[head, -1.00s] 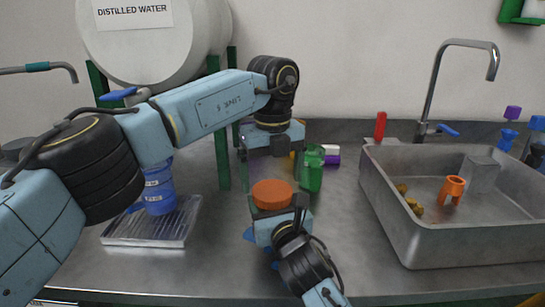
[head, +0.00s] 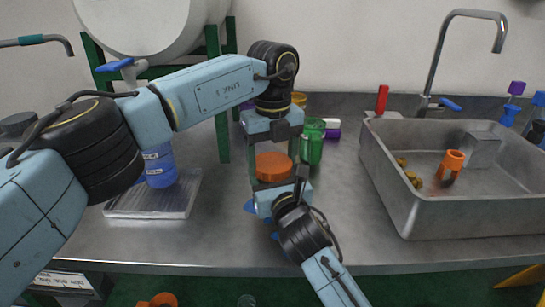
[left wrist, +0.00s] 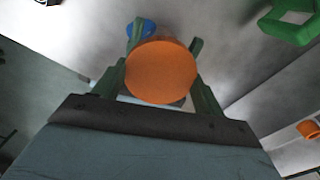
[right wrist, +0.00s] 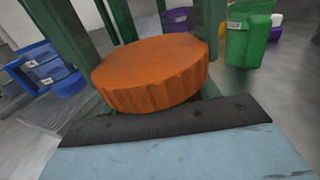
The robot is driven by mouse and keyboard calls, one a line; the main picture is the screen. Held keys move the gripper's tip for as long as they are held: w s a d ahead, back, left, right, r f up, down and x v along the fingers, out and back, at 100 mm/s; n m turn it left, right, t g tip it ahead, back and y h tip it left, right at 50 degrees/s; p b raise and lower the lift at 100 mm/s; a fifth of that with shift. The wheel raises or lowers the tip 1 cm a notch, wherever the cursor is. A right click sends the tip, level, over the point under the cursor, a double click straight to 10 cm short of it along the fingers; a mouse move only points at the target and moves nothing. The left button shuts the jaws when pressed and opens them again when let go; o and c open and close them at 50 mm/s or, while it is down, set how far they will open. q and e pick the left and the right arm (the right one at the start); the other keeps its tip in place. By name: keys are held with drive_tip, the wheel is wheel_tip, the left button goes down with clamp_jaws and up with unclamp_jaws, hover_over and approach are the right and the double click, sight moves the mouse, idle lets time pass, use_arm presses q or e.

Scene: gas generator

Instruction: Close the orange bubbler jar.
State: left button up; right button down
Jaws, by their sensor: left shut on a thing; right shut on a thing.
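The orange lid (head: 274,167) is in the middle of the counter in the head view, directly under my left gripper. It looks roughly level, and the jar under it is mostly hidden. My left gripper (head: 272,158) points down from above, shut on the orange lid, with its green fingers on both sides; the left wrist view shows the lid (left wrist: 161,72) between them. My right gripper (head: 273,186) reaches in from the front, just below the lid, and is shut on the jar. The right wrist view shows the ribbed lid edge (right wrist: 152,75) above its palm. Whether the lid is seated on the jar cannot be told.
A green bottle (head: 312,142) stands close to the right of the lid. A blue container (head: 160,168) stands on a metal tray (head: 150,207) at left, partly behind my left arm. The sink (head: 455,217) is at right.

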use_arm(q)
drive_tip(key=m, duration=0.6)
drive_tip(key=shift+m, duration=0.4)
drive_tip(key=o, duration=1.1)
drive_tip(key=shift+r, duration=2.25)
